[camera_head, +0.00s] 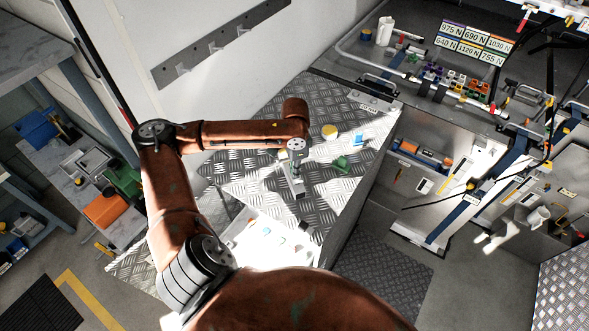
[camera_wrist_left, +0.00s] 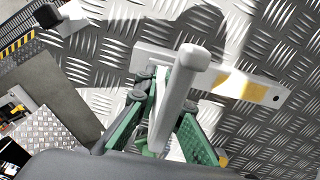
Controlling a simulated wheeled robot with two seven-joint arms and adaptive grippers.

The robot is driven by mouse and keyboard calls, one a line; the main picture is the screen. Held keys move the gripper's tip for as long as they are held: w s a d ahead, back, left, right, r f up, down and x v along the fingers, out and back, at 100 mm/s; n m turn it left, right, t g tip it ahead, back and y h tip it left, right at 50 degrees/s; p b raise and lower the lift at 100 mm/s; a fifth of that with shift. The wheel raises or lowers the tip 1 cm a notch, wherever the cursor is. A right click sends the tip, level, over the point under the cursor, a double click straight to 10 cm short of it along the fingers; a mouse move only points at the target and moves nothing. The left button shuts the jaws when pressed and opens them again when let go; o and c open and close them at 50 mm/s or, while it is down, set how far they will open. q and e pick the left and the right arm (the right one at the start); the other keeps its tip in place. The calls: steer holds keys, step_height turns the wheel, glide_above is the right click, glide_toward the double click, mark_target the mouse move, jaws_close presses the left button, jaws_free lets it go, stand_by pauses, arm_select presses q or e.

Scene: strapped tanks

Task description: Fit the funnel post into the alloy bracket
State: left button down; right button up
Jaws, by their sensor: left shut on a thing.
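My left gripper (camera_head: 296,168) hangs over the diamond-plate surface (camera_head: 240,163) at the end of the copper-coloured arm. In the left wrist view, its green fingers (camera_wrist_left: 165,128) are shut on a pale grey post (camera_wrist_left: 186,100) with a rounded end, which I take for the funnel post. Behind the post is a flat grey bar (camera_wrist_left: 225,82) with a yellow patch and a hole near its right end, probably the alloy bracket. The post overlaps the bar in this view; I cannot tell whether they touch. My right gripper is not in view.
A yellow disc (camera_head: 330,131), a blue item (camera_head: 357,140) and a green item (camera_head: 341,164) stand right of the gripper. A bright white area with small items (camera_head: 262,238) lies nearer. Strapped equipment and pipes fill the right side. Plate left of the gripper is mostly clear.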

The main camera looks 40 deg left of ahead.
arm_select(q)
steer(key=shift+f, duration=0.65)
steer(key=c, duration=2)
jaws_free()
steer(key=shift+o, duration=0.2)
step_height(320, 180, up, 12)
steer(key=shift+d, duration=0.1)
